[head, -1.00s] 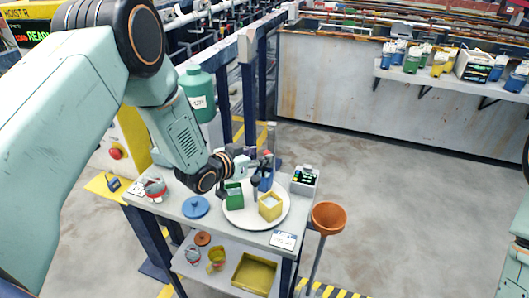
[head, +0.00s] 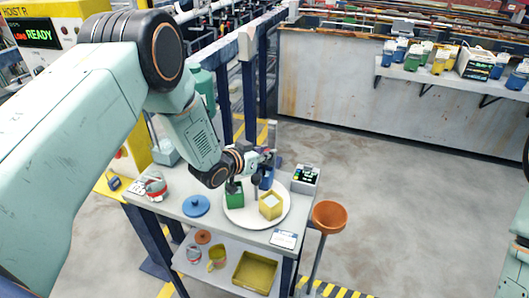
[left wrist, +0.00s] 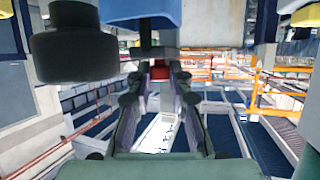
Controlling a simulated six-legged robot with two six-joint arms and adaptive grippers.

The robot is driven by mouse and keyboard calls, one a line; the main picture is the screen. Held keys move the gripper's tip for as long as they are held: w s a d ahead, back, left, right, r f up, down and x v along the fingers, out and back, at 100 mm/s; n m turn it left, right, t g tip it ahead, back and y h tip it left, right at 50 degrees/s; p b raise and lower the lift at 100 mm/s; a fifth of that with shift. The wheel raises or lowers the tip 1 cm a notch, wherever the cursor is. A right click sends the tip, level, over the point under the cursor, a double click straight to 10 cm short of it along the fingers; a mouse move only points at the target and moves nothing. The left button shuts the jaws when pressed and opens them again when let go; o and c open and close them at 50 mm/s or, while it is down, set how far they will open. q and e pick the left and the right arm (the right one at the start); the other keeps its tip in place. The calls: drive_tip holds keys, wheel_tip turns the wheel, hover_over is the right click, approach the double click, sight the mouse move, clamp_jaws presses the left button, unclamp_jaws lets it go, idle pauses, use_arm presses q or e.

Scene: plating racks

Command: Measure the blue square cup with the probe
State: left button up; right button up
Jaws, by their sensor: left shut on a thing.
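The blue square cup (head: 267,180) stands at the back of a round white plate (head: 250,223) on the cart, partly hidden by my left gripper (head: 264,158). The left gripper is just above and beside the cup. In the left wrist view, its fingers (left wrist: 160,76) are closed on a small piece with red on it (left wrist: 160,72), which I take to be the probe. Most of the probe is hidden, and I cannot tell whether its tip is inside the cup. My right gripper is out of frame.
A green square cup (head: 234,198) and a yellow square cup (head: 270,207) share the plate, with a dark upright post (head: 255,187) between them. A blue lid (head: 196,206) lies left.

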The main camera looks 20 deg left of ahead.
use_arm(q)
drive_tip(key=shift+s, duration=0.1)
clamp_jaws()
wheel_tip(320, 180, up, 6)
drive_tip(key=p, duration=0.3)
idle(0.3)
